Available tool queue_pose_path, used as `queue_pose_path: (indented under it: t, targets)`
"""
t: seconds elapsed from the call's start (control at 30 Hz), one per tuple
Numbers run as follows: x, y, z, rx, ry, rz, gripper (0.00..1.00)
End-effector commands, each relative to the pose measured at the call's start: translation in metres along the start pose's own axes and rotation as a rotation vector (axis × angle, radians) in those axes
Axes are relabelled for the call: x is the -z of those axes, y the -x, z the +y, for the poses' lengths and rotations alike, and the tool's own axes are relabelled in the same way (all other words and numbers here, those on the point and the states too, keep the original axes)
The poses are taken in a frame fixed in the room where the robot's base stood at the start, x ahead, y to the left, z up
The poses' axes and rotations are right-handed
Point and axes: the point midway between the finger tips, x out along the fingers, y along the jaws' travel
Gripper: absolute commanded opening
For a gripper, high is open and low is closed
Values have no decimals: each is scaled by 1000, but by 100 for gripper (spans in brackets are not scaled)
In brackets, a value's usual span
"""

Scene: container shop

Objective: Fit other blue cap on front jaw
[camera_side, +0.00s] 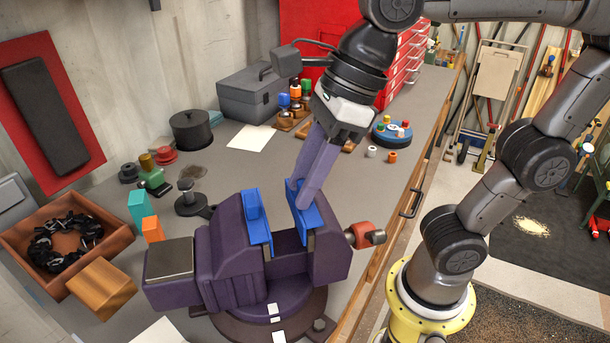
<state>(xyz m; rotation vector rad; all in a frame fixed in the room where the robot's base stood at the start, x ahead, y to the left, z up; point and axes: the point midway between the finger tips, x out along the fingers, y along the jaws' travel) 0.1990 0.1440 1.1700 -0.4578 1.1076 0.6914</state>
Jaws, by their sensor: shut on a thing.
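The purple bench vise (215,265) stands on the grey bench with its jaws apart. One blue cap (257,220) sits upright over the rear, left-hand jaw. The other blue cap (308,220) is at the front, right-hand jaw, slightly tilted and overlapping the jaw's top. My gripper (298,192) comes down from above with its long purple fingers shut on this cap's upper edge. The fingers hide part of the cap, and I cannot tell whether it is fully seated on the jaw.
A red-ended vise handle (364,235) sticks out right of the front jaw. A wooden tray (62,215) with black parts, a wooden block (102,286) and teal and orange blocks (152,229) lie to the left. A round blue holder (391,133) stands behind.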

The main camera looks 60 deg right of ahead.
Motion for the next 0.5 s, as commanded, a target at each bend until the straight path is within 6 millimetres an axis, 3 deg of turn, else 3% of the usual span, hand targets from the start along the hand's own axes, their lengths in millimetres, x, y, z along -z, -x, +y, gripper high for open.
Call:
queue_pose_path:
  t: [0.33, 0.37, 0.5]
  targets:
    - [0, -1, 0, 0, 0, -2, 0]
    - [0, -1, 0, 0, 0, -1, 37]
    - [0, -1, 0, 0, 0, -1, 63]
